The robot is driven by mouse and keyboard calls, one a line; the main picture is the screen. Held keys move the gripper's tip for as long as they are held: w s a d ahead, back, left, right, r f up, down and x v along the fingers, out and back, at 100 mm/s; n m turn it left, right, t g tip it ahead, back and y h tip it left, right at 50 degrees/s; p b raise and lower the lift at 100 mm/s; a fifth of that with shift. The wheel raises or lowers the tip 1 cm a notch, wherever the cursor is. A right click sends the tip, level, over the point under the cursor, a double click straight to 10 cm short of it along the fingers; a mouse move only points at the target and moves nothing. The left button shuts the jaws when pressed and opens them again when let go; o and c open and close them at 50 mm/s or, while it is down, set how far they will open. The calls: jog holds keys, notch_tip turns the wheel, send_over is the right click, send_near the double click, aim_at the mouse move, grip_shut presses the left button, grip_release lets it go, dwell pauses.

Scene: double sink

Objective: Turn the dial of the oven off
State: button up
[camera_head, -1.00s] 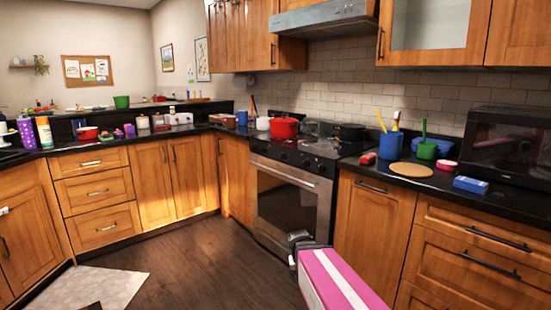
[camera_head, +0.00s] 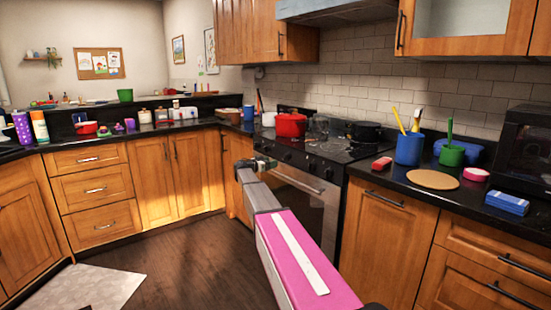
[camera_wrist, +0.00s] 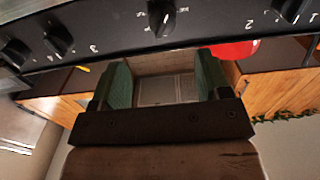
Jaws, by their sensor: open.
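The oven (camera_head: 296,199) stands in the middle of the head view, with a steel door and a black control panel under the stovetop. In the wrist view the black panel (camera_wrist: 120,42) crosses the top, with several black dials and printed numbers. One dial (camera_wrist: 161,17) lies ahead of the gap between my fingers; another dial (camera_wrist: 57,40) is to its left and one (camera_wrist: 285,8) is at the upper right. My gripper (camera_wrist: 163,64) is open and empty, its green-padded fingers apart from the dials. In the head view my gripper (camera_head: 258,163) is by the oven's upper left front.
A red pot (camera_head: 291,125) and a dark pan (camera_head: 364,131) sit on the stovetop. A blue cup (camera_head: 409,149) and a round board (camera_head: 432,180) are on the right counter.

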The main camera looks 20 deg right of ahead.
aim_at(285, 159)
jog(key=x, duration=1)
jog(key=shift+w+d+r, duration=0.1)
jog(key=shift+w+d, duration=0.15)
jog(key=shift+d, duration=0.05)
jog(key=c, duration=0.9)
